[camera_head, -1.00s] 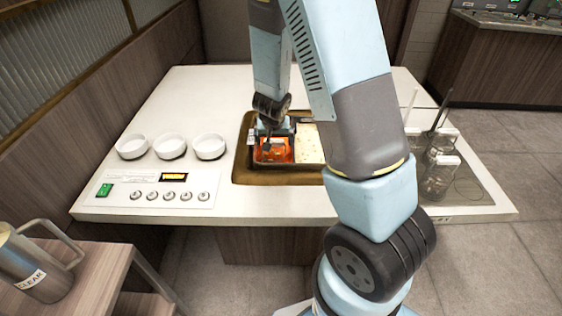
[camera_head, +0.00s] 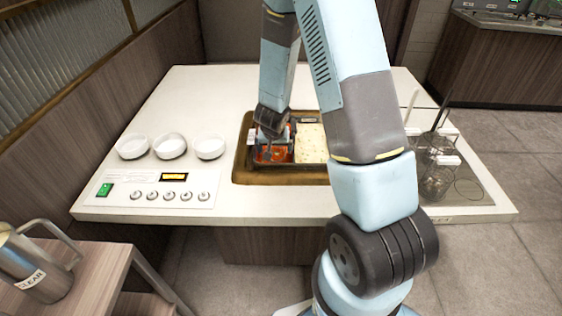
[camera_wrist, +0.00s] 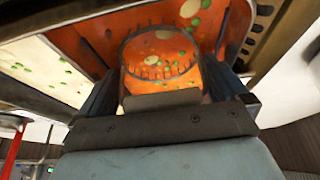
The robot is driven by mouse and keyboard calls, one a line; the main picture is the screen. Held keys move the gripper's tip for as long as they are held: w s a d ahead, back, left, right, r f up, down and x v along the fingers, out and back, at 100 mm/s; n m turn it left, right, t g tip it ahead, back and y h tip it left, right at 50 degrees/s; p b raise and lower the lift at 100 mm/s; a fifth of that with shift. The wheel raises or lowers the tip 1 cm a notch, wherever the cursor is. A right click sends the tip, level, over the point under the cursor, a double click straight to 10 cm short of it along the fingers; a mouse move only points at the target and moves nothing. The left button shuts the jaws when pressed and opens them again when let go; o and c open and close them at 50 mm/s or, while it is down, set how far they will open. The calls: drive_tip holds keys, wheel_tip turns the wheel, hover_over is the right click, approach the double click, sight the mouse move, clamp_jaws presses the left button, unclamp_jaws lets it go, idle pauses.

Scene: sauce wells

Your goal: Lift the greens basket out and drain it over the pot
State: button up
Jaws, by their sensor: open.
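My gripper (camera_head: 274,143) is over the left compartment of the pot (camera_head: 242,166), low at the orange-red broth (camera_head: 272,156). In the wrist view my gripper (camera_wrist: 160,88) is open, its two dark jaws apart on either side of a round, toothed outline (camera_wrist: 160,50). Orange broth with green and pale bits shows through and around this outline. I cannot tell whether it is the greens basket's rim, and no gap or contact with the jaws can be made out. The pot's right compartment holds pale, speckled broth (camera_head: 311,143).
Three white bowls (camera_head: 171,147) stand left of the pot, behind a panel of knobs (camera_head: 160,194). Clear, basket-like containers with upright handles (camera_head: 438,178) stand at the counter's right. A metal jug (camera_head: 35,265) is on a side table at lower left. The counter's back left is clear.

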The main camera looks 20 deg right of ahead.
drive_tip(key=shift+w+f, duration=0.1)
drive_tip(key=shift+f, duration=0.1)
drive_tip(key=c, duration=1)
drive_tip(key=shift+r, duration=0.15)
drive_tip(key=shift+a+r, duration=0.1)
drive_tip(key=shift+r, duration=4.75)
